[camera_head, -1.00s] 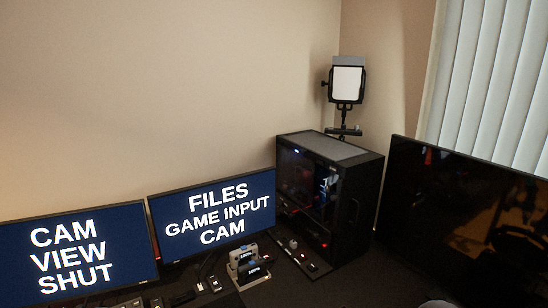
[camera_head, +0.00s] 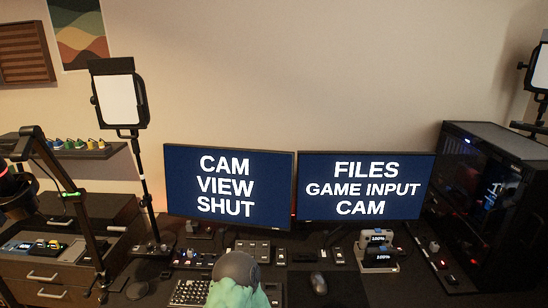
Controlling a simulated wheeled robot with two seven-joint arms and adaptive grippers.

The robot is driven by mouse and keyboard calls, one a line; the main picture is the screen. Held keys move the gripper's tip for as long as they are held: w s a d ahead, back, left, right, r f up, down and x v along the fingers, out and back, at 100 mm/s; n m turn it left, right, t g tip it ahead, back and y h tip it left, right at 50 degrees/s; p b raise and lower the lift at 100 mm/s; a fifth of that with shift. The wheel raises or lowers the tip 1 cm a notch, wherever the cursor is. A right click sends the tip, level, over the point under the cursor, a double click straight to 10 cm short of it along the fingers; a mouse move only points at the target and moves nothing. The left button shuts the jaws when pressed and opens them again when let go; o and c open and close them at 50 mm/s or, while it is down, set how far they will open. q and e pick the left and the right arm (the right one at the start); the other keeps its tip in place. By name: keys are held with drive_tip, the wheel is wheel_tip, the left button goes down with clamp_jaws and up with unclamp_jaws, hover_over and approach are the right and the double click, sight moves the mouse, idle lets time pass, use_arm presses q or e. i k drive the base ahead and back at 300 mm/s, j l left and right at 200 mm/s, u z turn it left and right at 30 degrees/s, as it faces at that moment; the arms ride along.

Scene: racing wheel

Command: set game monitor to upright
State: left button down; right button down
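Two upright monitors stand side by side on the desk in the head view. The left monitor (camera_head: 229,187) reads "CAM VIEW SHUT" and the right monitor (camera_head: 366,187) reads "FILES GAME INPUT CAM". Neither is labelled as the game monitor, so I cannot tell whether it is one of these. The large dark screen seen earlier at the right is out of view now. Neither of my grippers is in view.
A black PC case (camera_head: 485,205) stands at the right. A light panel on a stand (camera_head: 119,100) is at the left, by a microphone arm (camera_head: 70,200) and drawers (camera_head: 62,262). A keyboard (camera_head: 190,292), a mouse (camera_head: 319,283) and a rounded dark-and-green object (camera_head: 237,280) are at the front.

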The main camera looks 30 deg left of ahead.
sight(241, 187)
drive_tip(key=u, duration=1.4)
